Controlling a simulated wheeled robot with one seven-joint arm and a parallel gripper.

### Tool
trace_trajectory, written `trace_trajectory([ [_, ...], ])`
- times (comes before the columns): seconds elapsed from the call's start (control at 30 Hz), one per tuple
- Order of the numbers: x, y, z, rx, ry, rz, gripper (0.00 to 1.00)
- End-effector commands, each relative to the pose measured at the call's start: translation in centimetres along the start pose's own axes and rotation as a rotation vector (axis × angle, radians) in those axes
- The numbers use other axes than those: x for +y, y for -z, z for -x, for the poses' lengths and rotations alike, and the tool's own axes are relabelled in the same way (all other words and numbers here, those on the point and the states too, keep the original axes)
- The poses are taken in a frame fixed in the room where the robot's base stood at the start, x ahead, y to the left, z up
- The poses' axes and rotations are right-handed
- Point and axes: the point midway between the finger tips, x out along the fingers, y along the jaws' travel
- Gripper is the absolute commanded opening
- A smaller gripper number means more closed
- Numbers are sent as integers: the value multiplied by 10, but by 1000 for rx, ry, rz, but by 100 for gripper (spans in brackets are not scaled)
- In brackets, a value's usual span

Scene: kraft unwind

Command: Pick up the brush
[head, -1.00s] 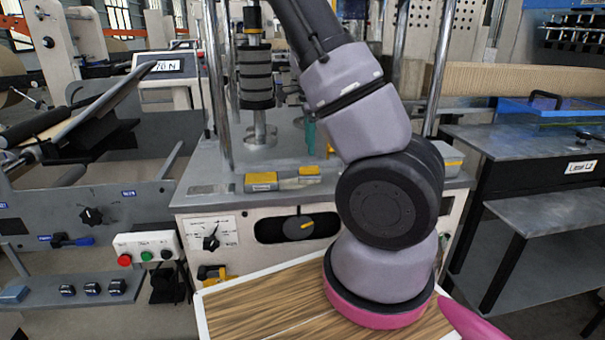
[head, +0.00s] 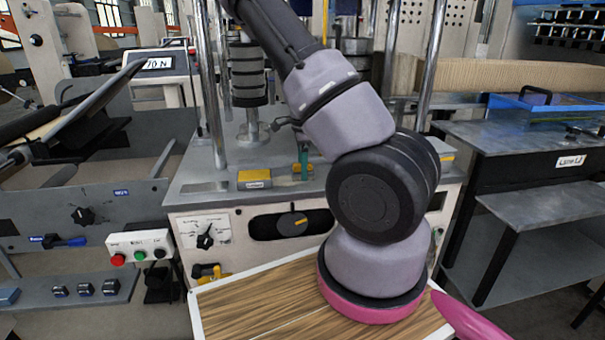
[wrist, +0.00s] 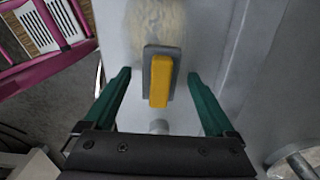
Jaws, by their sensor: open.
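A grey block with a yellow strip on top (wrist: 160,82), which I take to be the brush, lies on the grey machine top in the wrist view. A pale, bristle-like patch (wrist: 158,22) lies just beyond it; I cannot tell whether it belongs to it. My gripper (wrist: 159,76) is open, with one green finger on each side of the block and a visible gap on both sides. In the head view a green finger of my gripper (head: 303,156) reaches down to the machine top beside a small yellow patch; my arm hides much there.
Another grey-and-yellow block (head: 255,179) sits to the left on the machine's front edge. Chrome posts (head: 213,90) and a dark stacked cylinder (head: 249,75) stand near the gripper. A wooden board (head: 260,298) lies in front; a side table (head: 535,150) is at right.

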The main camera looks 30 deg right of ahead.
Motion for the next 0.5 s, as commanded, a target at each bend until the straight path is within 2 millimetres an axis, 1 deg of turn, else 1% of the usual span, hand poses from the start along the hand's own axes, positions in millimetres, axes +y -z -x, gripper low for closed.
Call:
trace_trajectory([
  [0.03,0,0,0,0,0,0,79],
  [0.07,0,0,0,0,0,0,67],
  [0.1,0,0,0,0,0,0,52],
  [0.17,0,0,0,0,0,0,29],
  [0.2,0,0,0,0,0,0,14],
  [0.23,0,0,0,0,0,0,2],
  [0.27,0,0,0,0,0,0,0],
  [0.5,0,0,1,0,1,0,0],
])
